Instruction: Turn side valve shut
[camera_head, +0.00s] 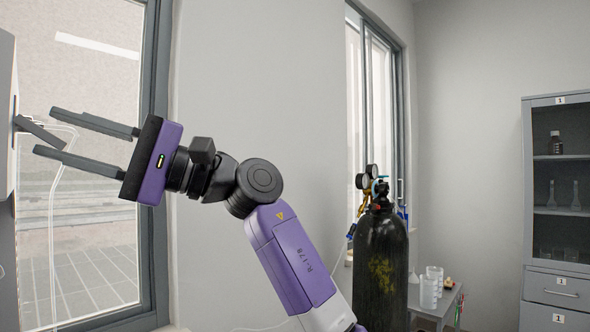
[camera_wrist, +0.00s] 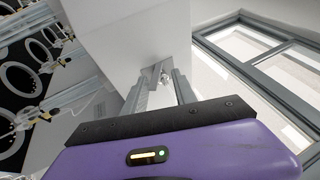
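A short grey lever, the side valve (camera_head: 38,132), sticks out from the side of a white cabinet (camera_head: 6,120) at the left edge of the head view. A clear tube hangs below it. My gripper (camera_head: 44,130) is open, with its two long grey fingers pointing left, one above and one below the lever's outer end. I cannot tell whether either finger touches it. In the wrist view my gripper (camera_wrist: 164,76) is also open, and a small metal part of the valve (camera_wrist: 164,70) shows between the fingertips, against the cabinet's pale side (camera_wrist: 115,45).
The cabinet's front with black round fittings and tubing (camera_wrist: 30,75) is at left in the wrist view. A window (camera_head: 90,200) is behind my gripper. A black gas cylinder (camera_head: 380,265), a small table with glassware (camera_head: 440,305) and a grey cupboard (camera_head: 560,200) stand at right.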

